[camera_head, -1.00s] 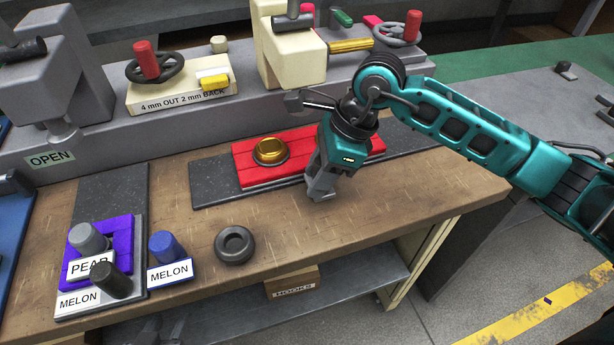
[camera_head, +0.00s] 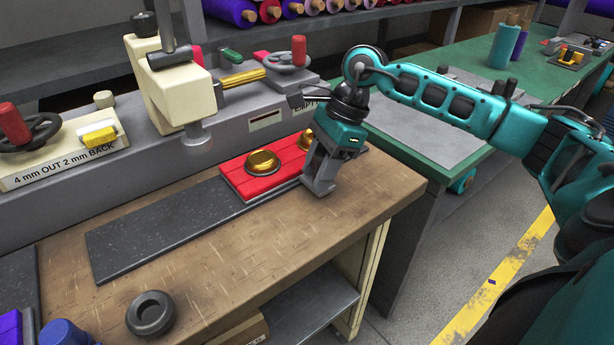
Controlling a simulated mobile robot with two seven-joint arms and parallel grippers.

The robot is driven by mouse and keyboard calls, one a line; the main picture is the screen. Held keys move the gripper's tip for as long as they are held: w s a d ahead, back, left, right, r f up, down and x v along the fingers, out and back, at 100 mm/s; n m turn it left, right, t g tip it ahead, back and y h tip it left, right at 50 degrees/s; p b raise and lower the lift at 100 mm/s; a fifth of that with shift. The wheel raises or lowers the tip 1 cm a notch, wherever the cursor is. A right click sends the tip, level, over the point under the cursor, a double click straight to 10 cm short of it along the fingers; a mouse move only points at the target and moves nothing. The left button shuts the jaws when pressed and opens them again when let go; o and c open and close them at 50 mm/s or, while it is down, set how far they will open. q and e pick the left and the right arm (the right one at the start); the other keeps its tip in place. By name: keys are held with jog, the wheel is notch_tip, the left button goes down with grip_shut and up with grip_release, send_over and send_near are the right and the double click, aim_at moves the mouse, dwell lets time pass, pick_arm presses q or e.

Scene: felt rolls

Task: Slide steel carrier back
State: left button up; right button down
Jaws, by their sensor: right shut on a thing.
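The carrier is a red slab (camera_head: 247,184) with two brass domes (camera_head: 262,162) on its top. It lies on the right end of a long dark speckled track (camera_head: 165,231) on the wooden bench. My right gripper (camera_head: 318,187) points down at the front right of the slab. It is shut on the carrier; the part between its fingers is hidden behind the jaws. My left gripper is not in view.
A cream press head (camera_head: 170,85) stands behind the track, left of the carrier. A black ring (camera_head: 150,313) lies at the bench's front edge. A handwheel (camera_head: 288,60) is behind the carrier. A green table (camera_head: 460,140) stands at right. The track's left part is bare.

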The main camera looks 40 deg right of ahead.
jog(key=shift+w+d+r, duration=0.1)
jog(key=shift+d+r, duration=0.05)
jog(key=shift+d, duration=0.1)
jog(key=c, duration=1.1)
grip_release()
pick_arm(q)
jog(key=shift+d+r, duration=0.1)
pick_arm(e)
jog(key=shift+o, duration=0.4)
jog(key=shift+d, duration=0.1)
jog(key=shift+d+r, duration=0.1)
jog(key=shift+r, duration=0.25)
pick_arm(q)
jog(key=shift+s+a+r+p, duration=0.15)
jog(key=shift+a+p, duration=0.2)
jog(key=shift+p, duration=0.3)
pick_arm(e)
jog(key=v, duration=1.2)
jog(key=shift+s, duration=0.25)
